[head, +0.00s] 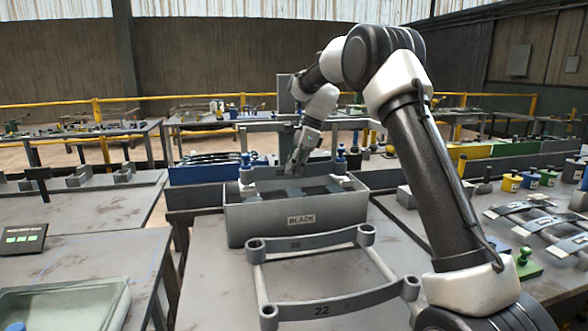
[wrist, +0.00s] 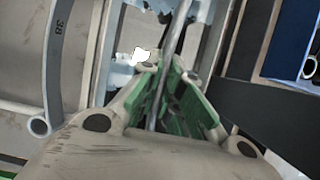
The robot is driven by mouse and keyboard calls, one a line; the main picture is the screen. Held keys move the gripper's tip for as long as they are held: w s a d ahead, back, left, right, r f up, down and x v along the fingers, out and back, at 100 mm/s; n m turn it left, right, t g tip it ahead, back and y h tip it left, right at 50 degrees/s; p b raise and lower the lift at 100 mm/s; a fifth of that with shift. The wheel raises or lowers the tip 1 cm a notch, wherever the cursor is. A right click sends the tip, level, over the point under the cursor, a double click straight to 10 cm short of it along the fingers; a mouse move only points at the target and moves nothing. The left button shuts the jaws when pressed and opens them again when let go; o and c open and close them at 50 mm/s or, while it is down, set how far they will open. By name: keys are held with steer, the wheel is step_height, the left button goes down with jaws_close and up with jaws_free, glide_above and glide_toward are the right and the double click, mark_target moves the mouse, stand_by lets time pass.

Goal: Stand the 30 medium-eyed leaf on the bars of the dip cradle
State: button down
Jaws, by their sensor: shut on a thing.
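My gripper (head: 300,165) reaches down over the grey bin marked BLACK (head: 295,218) in the head view. In the wrist view its green-padded fingers (wrist: 172,105) are shut on a thin grey strip (wrist: 181,25), a leaf seen edge-on. In front of the bin, a front leaf marked 22 (head: 340,307) and a back leaf (head: 310,241) stand on edge, linked by side bars (head: 262,282). The wrist view shows a leaf apparently marked 38 (wrist: 56,70) at left. I cannot tell surely which bars are the dip cradle's.
A blue tray (head: 205,173) stands behind the bin, at left. Flat leaves (head: 545,225) and coloured weights (head: 511,181) lie on the right bench. A small display (head: 24,238) and a pale tub (head: 70,300) are on the left table. The left table's middle is clear.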

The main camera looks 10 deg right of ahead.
steer(key=shift+f, duration=0.35)
steer(key=c, duration=1.1)
jaws_free()
steer(key=shift+f, duration=0.1)
steer(key=shift+o, duration=0.2)
steer(key=shift+r, duration=3.5)
